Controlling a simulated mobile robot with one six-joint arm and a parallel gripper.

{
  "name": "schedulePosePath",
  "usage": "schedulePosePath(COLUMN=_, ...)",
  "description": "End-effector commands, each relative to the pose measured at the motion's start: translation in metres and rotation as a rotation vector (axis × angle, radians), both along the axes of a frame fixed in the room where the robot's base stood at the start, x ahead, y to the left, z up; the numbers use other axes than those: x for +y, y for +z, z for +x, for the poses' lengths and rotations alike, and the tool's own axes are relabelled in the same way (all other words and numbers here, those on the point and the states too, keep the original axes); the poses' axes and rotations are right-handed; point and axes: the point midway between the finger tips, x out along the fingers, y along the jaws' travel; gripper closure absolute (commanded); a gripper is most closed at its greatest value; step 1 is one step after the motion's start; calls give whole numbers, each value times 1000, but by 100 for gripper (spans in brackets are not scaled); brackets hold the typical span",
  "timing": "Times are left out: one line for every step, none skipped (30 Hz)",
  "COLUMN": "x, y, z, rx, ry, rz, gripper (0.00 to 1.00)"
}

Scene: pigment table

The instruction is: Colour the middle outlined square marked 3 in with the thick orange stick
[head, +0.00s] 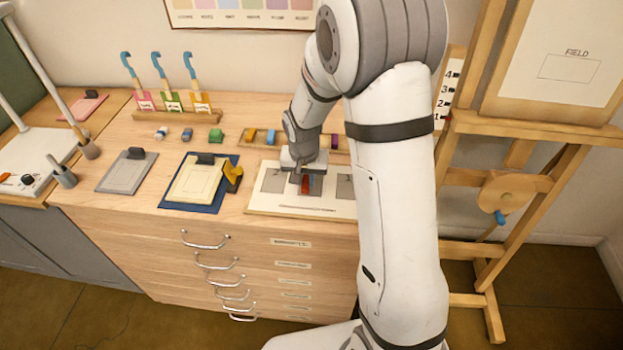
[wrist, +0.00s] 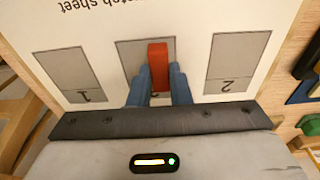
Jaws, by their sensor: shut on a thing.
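My gripper (wrist: 159,88) is shut on a thick red-orange stick (wrist: 158,62), held between its two blue fingers. In the head view the stick (head: 306,184) and my gripper (head: 304,181) are over the white patch sheet (head: 300,209) at the table's front edge. In the wrist view the stick overlaps the middle outlined square (wrist: 130,52), which is grey where it shows; its number is hidden. A grey square marked 1 (wrist: 66,66) is to its left and one marked 2 (wrist: 238,58) to its right. I cannot tell whether the stick touches the sheet.
A wooden tray (head: 262,147) with coloured blocks lies behind the sheet. A cream pad on a blue board (head: 167,206) and a grey board (head: 112,184) lie to the left. A wooden easel (head: 546,130) stands at the right.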

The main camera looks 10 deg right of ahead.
Motion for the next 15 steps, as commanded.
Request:
schedulePosePath(x=4, y=-1, z=1, rx=-1, ry=2, rz=-1, gripper=100)
schedulePosePath(x=6, y=-1, z=2, rx=-1, ry=2, rz=0, gripper=100)
schedulePosePath(x=9, y=-2, z=3, rx=-1, ry=3, rz=0, gripper=100)
schedulePosePath(x=11, y=-2, z=3, rx=-1, ry=3, rz=0, gripper=100)
schedulePosePath(x=12, y=-2, z=4, rx=-1, ry=2, rz=0, gripper=100)
schedulePosePath(x=14, y=-2, z=4, rx=-1, ry=2, rz=0, gripper=100)
schedulePosePath(x=15, y=-2, z=4, rx=-1, ry=1, rz=0, gripper=100)
schedulePosePath(x=15, y=-2, z=5, rx=-1, ry=1, rz=0, gripper=100)
schedulePosePath(x=15, y=-2, z=5, rx=0, ry=0, rz=0, gripper=100)
schedulePosePath(x=15, y=-3, z=5, rx=0, ry=0, rz=0, gripper=100)
schedulePosePath(x=15, y=-4, z=5, rx=0, ry=0, rz=0, gripper=100)
schedulePosePath(x=15, y=-5, z=5, rx=0, ry=0, rz=0, gripper=100)
schedulePosePath(x=15, y=-5, z=4, rx=0, ry=0, rz=0, gripper=100)
schedulePosePath(x=15, y=-5, z=4, rx=0, ry=0, rz=0, gripper=100)
schedulePosePath(x=14, y=-4, z=4, rx=1, ry=0, rz=-1, gripper=100)
